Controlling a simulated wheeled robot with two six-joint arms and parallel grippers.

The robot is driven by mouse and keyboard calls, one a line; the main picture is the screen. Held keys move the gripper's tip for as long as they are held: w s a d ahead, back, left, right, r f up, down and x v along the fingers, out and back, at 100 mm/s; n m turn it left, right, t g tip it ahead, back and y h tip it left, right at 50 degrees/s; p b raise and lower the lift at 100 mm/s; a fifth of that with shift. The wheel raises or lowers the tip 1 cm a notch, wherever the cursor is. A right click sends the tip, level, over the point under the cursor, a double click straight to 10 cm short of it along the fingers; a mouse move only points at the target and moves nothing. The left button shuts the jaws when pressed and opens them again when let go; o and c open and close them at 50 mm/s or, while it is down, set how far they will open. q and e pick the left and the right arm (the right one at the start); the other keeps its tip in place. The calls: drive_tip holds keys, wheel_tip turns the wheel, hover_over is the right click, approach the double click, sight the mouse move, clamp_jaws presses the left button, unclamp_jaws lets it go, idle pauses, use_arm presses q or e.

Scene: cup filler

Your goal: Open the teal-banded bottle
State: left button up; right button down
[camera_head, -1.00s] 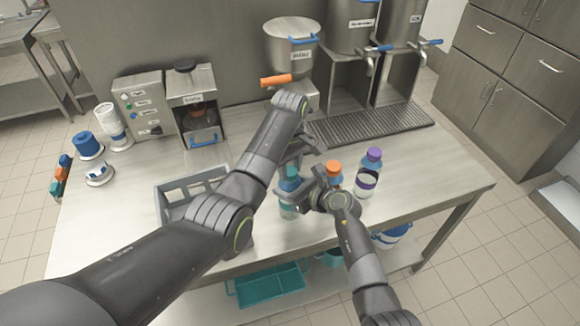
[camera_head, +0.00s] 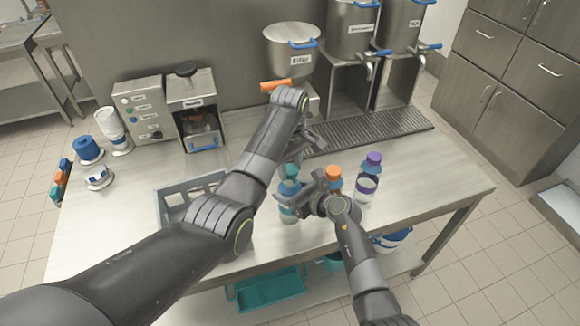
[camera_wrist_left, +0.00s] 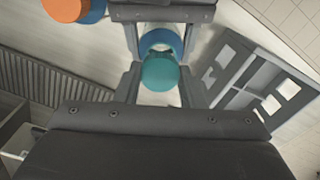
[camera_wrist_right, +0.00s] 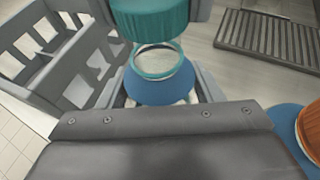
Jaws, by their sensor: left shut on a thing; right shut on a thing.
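The teal-banded bottle (camera_head: 289,211) stands upright near the table's front edge, between my arms. My left gripper (camera_head: 294,163) is shut on its teal cap (camera_wrist_left: 160,72) from above. In the right wrist view the cap (camera_wrist_right: 150,18) sits above a teal-rimmed open neck (camera_wrist_right: 153,75), apart from it. My right gripper (camera_head: 299,195) is shut on the bottle's body, with the blue shoulder (camera_wrist_right: 160,91) between its fingers. The fingers partly hide the bottle in the head view.
An orange-capped bottle (camera_head: 334,174) and a purple-capped bottle (camera_head: 369,176) stand just to the right. A grey crate (camera_head: 170,208) stands to the left, partly behind my left arm. A drip grate (camera_head: 372,130) lies behind. The right part of the table is clear.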

sight(290, 169)
use_arm(q)
drive_tip(key=shift+r, duration=2)
use_arm(e)
drive_tip(key=shift+c, duration=1.6)
unclamp_jaws()
drive_tip(key=shift+d, duration=0.1)
